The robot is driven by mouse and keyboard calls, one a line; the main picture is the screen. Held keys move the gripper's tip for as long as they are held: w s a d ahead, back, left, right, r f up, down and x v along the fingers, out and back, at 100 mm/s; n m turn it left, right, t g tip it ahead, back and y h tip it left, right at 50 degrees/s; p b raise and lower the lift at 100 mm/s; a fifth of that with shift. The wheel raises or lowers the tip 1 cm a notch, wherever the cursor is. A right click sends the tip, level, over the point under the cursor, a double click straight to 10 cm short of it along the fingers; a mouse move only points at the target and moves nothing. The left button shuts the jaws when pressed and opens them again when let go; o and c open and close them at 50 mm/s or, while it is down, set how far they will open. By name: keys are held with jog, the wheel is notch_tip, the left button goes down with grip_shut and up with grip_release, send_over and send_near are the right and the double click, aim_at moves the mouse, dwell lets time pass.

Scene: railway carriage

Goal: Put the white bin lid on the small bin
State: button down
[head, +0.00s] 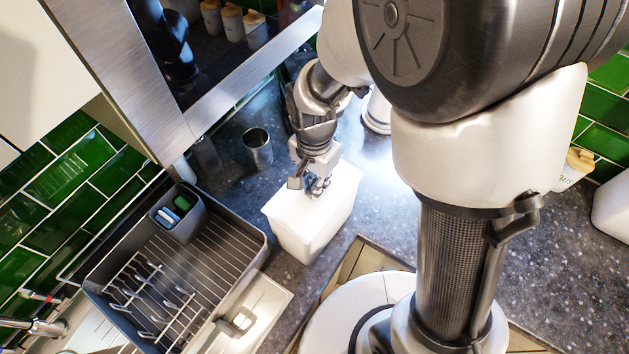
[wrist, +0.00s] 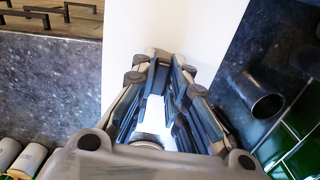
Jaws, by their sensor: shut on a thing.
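The small white bin (head: 303,238) stands on the dark speckled counter in the head view. The white bin lid (head: 340,190) lies over its top, and I cannot make out a clear gap between the two. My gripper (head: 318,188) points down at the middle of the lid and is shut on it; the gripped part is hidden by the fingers. In the wrist view the lid's white surface (wrist: 185,25) spreads beyond my gripper (wrist: 160,95). The bin body cannot be told apart there.
A metal cup (head: 257,148) stands left of the bin; it also shows in the wrist view (wrist: 265,100). A grey dish rack (head: 245,245) with a utensil caddy (head: 180,212) is at lower left. An oven-like metal-framed unit (head: 180,100) overhangs behind. Counter right of the bin is partly clear.

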jog(key=shift+f+b, duration=0.5)
jog(key=shift+f, duration=0.1)
jog(key=c, duration=1.5)
grip_release()
notch_tip(320, 180, up, 12)
jog(key=shift+r, duration=0.1)
jog(key=s+d+f+n+t+b, duration=0.1)
jog(key=s+d+n+b, duration=0.1)
jog(key=s+d+b, duration=0.1)
jog(key=s+d+f+n+t+b, duration=0.1)
jog(key=s+d+n+t+b, duration=0.1)
jog(key=s+d+n+b, duration=0.1)
jog(key=s+d+f+n+t+b, duration=0.1)
jog(key=s+d+f+n+b, duration=0.1)
jog(key=s+d+b, duration=0.3)
jog(key=shift+s+n+t+b, duration=0.3)
jog(key=shift+s+n+b, duration=0.35)
jog(key=shift+s, duration=0.6)
